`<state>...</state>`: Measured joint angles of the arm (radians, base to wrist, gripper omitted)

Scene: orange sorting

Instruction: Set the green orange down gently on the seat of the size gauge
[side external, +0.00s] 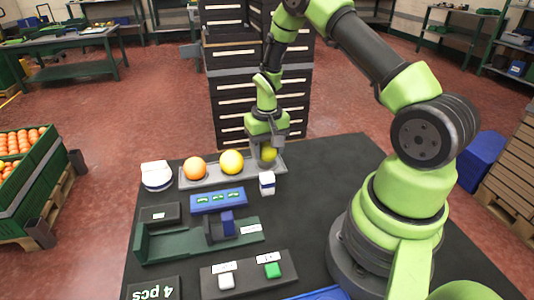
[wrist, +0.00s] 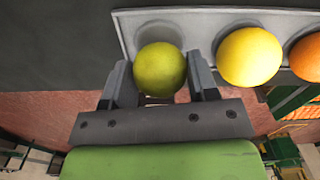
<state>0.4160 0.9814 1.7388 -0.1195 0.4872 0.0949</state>
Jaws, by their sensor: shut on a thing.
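The green orange (side external: 269,154), yellowish green and round, is between the two fingers of my gripper (side external: 266,150), at the right end of a grey tray. In the wrist view my gripper (wrist: 161,80) is shut on the green orange (wrist: 160,69), one finger on each side. A round seat of the tray shows partly behind the fruit; I cannot tell whether the fruit touches it. A dark green channel with a blue slider (side external: 228,222), apparently the size gauge (side external: 185,244), lies nearer the camera on the black table. Its seat is not clearly visible.
The grey tray (side external: 214,180) also holds an orange fruit (side external: 195,168) and a yellow fruit (side external: 232,162). A small white and blue container (side external: 267,184) stands close in front of my gripper. A blue block with green marks (side external: 218,200) lies between tray and channel.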

